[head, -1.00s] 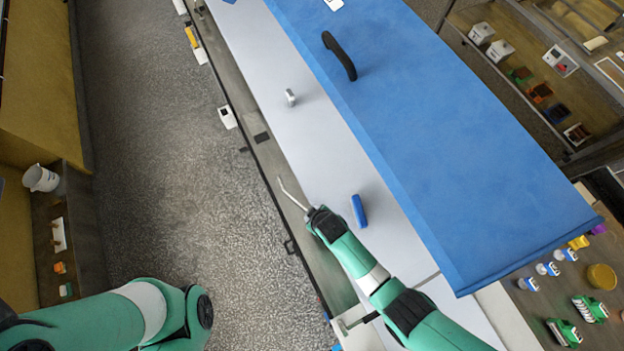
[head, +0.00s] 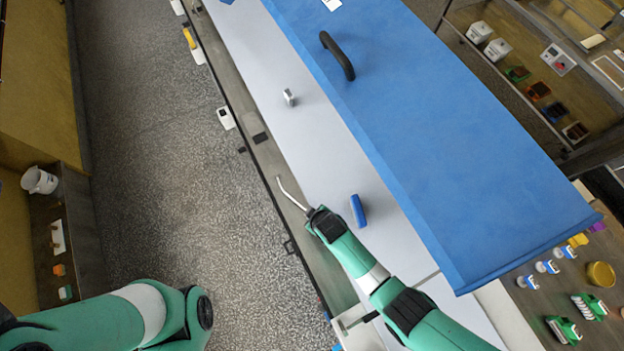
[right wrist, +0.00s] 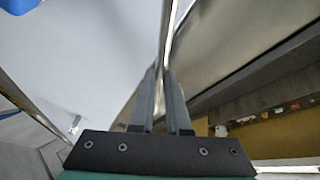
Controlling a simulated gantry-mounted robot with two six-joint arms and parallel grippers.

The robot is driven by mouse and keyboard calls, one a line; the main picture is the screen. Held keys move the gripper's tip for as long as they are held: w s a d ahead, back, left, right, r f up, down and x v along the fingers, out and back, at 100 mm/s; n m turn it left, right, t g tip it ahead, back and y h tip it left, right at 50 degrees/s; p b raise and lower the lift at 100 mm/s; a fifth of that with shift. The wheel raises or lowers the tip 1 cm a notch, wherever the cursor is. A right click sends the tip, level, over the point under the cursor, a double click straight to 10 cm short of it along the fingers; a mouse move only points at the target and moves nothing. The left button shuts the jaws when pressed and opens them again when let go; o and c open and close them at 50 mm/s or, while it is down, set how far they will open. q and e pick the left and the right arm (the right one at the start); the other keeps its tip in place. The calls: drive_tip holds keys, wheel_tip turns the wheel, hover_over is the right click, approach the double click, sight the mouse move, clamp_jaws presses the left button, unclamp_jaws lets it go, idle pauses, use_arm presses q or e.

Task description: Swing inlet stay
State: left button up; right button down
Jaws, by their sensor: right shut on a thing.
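A thin bent metal rod, which looks like the inlet stay (head: 290,194), sticks out from my right gripper (head: 309,210) over the machine's near long edge in the head view. In the right wrist view the two grey fingers of my right gripper (right wrist: 162,92) are close together on the metal rod (right wrist: 168,35), which runs away from the fingertips toward the top of the picture. Where the rod is fixed cannot be made out. My left arm shows at the lower left of the head view, but its gripper does not show.
A blue cover (head: 450,130) with a black handle (head: 338,55) lies along the machine. A blue block (head: 358,210) is close beside my right wrist on the pale surface (head: 270,110). A small metal knob (head: 289,97) stands farther up. Open floor (head: 180,150) lies to the left.

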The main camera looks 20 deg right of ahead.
idle(0.7)
drive_tip(key=r+p, duration=0.1)
drive_tip(key=p, duration=0.1)
drive_tip(key=w+r+g+p, duration=0.1)
drive_tip(key=r+p, duration=0.1)
drive_tip(key=shift+a+r+g, duration=0.1)
drive_tip(key=shift+g, duration=0.2)
drive_tip(key=shift+w+r, duration=0.15)
drive_tip(key=shift+r, duration=0.1)
drive_tip(key=shift+w+r+g, duration=0.15)
drive_tip(key=shift+r+g, duration=0.05)
drive_tip(key=shift+g, duration=0.2)
drive_tip(key=shift+w+a+r, duration=0.1)
drive_tip(key=shift+w+r, duration=0.05)
drive_tip(key=shift+r, duration=0.05)
drive_tip(key=shift+w+r+g+h+b, duration=0.25)
drive_tip(key=shift+r+g+h+b, duration=0.05)
drive_tip(key=shift+g+b, duration=0.3)
drive_tip(key=shift+w+r+g, duration=0.1)
drive_tip(key=shift+r+g, duration=0.2)
drive_tip(key=shift+r, duration=0.4)
